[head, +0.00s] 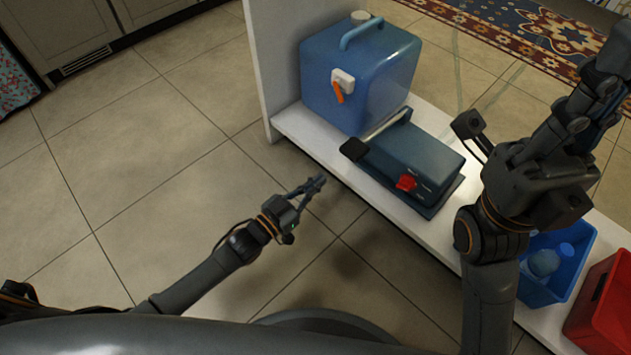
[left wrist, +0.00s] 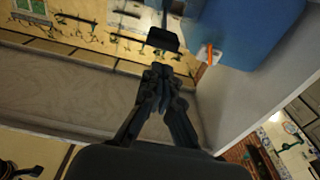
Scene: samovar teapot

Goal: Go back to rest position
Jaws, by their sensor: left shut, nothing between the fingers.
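My left gripper (head: 318,182) is shut and empty. It hangs over the floor in front of the white shelf, apart from everything on it. In the left wrist view its fingers (left wrist: 163,74) are together with nothing between them. My right gripper (head: 592,105) is at the upper right of the head view, above the shelf. Its finger opening is too unclear to judge. A blue box-shaped dispenser (head: 375,85) with a top handle and an orange tap lever (head: 338,93) stands upright on the shelf. Its blue body also shows in the left wrist view (left wrist: 250,35).
A dark blue device (head: 415,160) with a red knob and a black-ended lever lies on the white shelf (head: 295,125). A blue bin (head: 553,290) holding a bottle and a red bin (head: 605,315) stand at the right. The tiled floor (head: 130,150) at left is clear.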

